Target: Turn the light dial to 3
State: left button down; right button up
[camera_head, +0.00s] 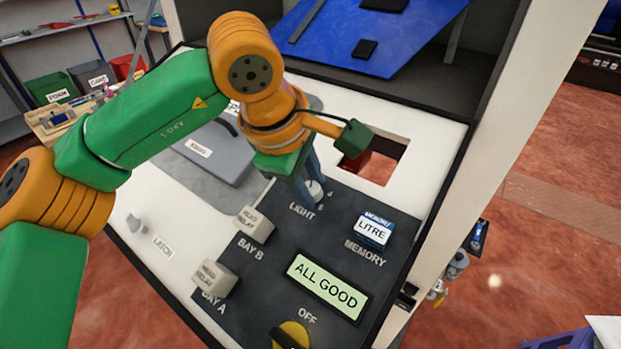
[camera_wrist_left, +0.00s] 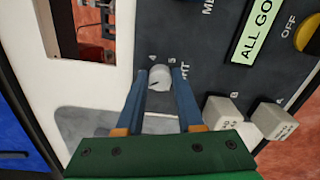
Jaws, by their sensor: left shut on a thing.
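The light dial (camera_head: 316,188) is a small pale round knob on the dark panel, above the LIGHT label (camera_head: 302,211). My left gripper (camera_head: 309,188) reaches down from above and is shut on the dial, with one blue finger on each side. In the left wrist view the dial (camera_wrist_left: 160,76) sits between the two fingertips (camera_wrist_left: 161,72). A dark pointer mark shows on its face. The digits 4 and 5 show beside it; the other digits are hidden or too small to read. I cannot tell exactly which number the pointer faces. My right gripper is not in view.
The dark panel also holds the BAY A relay (camera_head: 213,280), the BAY B relay (camera_head: 254,224), a MEMORY block (camera_head: 374,230) reading LITRE, a green ALL GOOD display (camera_head: 328,286) and a yellow knob (camera_head: 291,336) by OFF. A rectangular opening (camera_head: 385,165) lies behind the dial.

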pick_arm(q)
jog(key=m+p, duration=0.1)
jog(key=m, duration=0.4)
jog(key=shift+r, duration=0.15)
jog(key=shift+m, duration=0.3)
dwell(0.4)
jog(key=c, duration=0.5)
grip_release()
jog(key=shift+c, duration=0.2)
jog(key=b+v, duration=0.1)
jog(key=v, duration=0.6)
